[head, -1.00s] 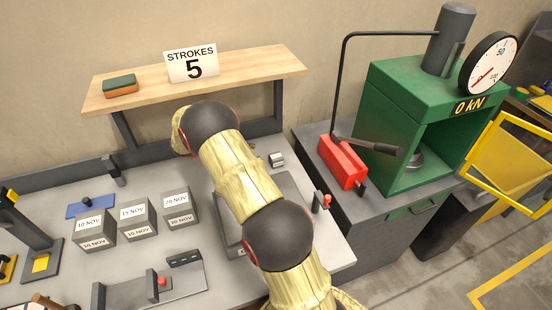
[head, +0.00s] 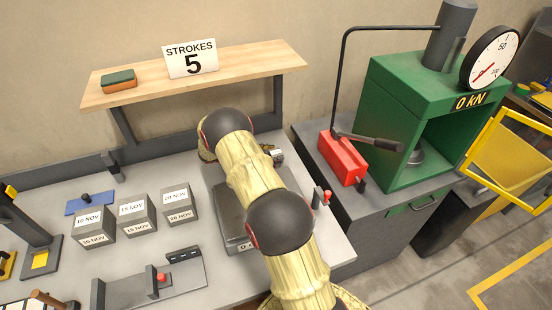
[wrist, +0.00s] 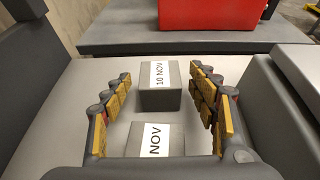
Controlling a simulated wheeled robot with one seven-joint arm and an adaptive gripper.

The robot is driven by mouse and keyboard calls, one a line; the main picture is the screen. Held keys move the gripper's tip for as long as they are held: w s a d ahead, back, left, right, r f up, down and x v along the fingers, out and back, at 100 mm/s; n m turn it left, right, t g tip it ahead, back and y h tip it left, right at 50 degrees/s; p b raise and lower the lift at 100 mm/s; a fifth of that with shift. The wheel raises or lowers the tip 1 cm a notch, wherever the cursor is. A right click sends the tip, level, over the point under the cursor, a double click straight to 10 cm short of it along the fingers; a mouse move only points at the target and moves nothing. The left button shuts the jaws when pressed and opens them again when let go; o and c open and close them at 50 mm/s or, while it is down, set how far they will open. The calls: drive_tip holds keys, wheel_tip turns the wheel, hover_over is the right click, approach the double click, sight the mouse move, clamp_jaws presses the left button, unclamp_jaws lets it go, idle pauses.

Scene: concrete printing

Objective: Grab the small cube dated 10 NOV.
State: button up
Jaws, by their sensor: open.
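A small grey cube labelled 10 NOV (wrist: 148,98) shows in the wrist view, between and slightly beyond the fingertips. A small cube (head: 278,153) also shows in the head view, just right of my arm; its label is unreadable there. A nearer grey block (wrist: 133,145) with a label reading NOV lies between the fingers in the wrist view. Its date is cut off by my gripper's body. My gripper (wrist: 161,76) is open, one finger on each side, holding nothing.
Larger cubes labelled 10 NOV (head: 95,228), 15 NOV (head: 137,214) and 20 NOV (head: 179,205) stand left on the bench. A scale-like grey device (head: 228,215) is beside my arm. A shelf (head: 240,65) overhangs the back. The red pump (head: 343,158) and green press (head: 400,85) stand right.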

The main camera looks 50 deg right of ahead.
drive_tip(key=shift+s+d+f, duration=0.2)
drive_tip(key=shift+d, duration=0.15)
drive_tip(key=shift+c, duration=0.9)
drive_tip(key=c, duration=1.3)
